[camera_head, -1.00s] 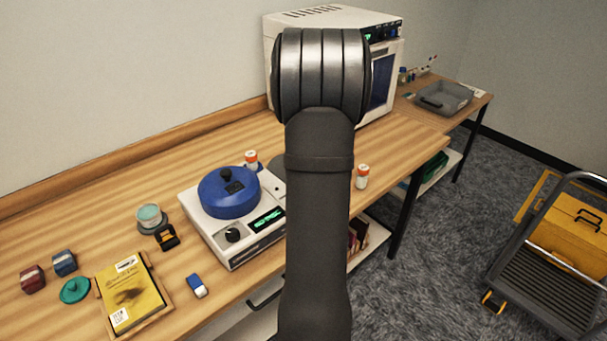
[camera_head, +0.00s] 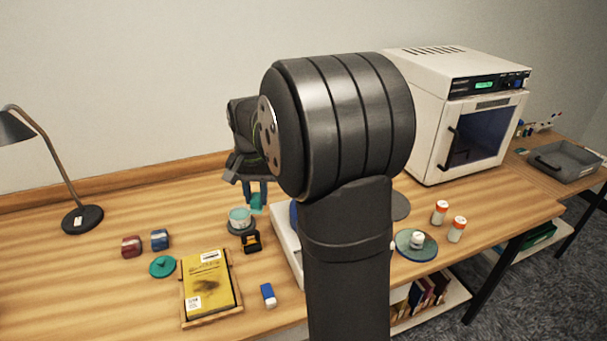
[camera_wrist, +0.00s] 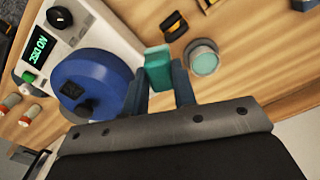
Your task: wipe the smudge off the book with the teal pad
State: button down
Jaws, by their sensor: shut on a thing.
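The yellow book (camera_head: 208,284) lies on a wooden stand at the front left of the bench in the head view. A dark smudge shows on its cover. My gripper (camera_head: 257,196) is behind the teal-topped jar in the head view, left of my arm's big joint. It is shut on the teal pad (camera_wrist: 158,68), which sits between the two fingers in the wrist view. The pad's end also shows below the fingers in the head view (camera_head: 257,203). The pad is apart from the book.
A teal-topped jar (camera_head: 240,218) and a small black-and-orange item (camera_head: 251,242) stand between gripper and book. A teal knobbed disc (camera_head: 162,266), red and blue blocks, and a blue-white eraser (camera_head: 268,295) surround the book. The blue-lidded machine (camera_wrist: 90,85) is beside the gripper.

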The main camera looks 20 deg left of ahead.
jog(key=s+a+f+n, duration=0.1)
jog(key=s+a+f, duration=0.15)
jog(key=s, duration=0.45)
jog(key=s+a+f, duration=0.1)
jog(key=s+a, duration=0.2)
jog(key=s, duration=0.4)
jog(key=s+a+f+n, duration=0.1)
jog(key=s+a, duration=0.1)
jog(key=s, duration=0.5)
jog(key=shift+f, duration=3.95)
jog(key=shift+w+d+f, duration=0.15)
jog(key=shift+w, duration=0.05)
jog(key=shift+w+d+f, duration=0.2)
jog(key=shift+w+d, duration=0.6)
jog(key=shift+d, duration=0.05)
jog(key=shift+w+d, duration=1.85)
jog(key=shift+s+a, duration=2.75)
jog(key=shift+a, duration=0.25)
jog(key=shift+w, duration=0.6)
jog(key=shift+w+d, duration=2.65)
jog(key=shift+d, duration=0.1)
jog(key=shift+s+a, duration=2.95)
jog(key=shift+s, duration=0.05)
notch_tip(320, 180, up, 8)
jog(key=shift+r, duration=0.15)
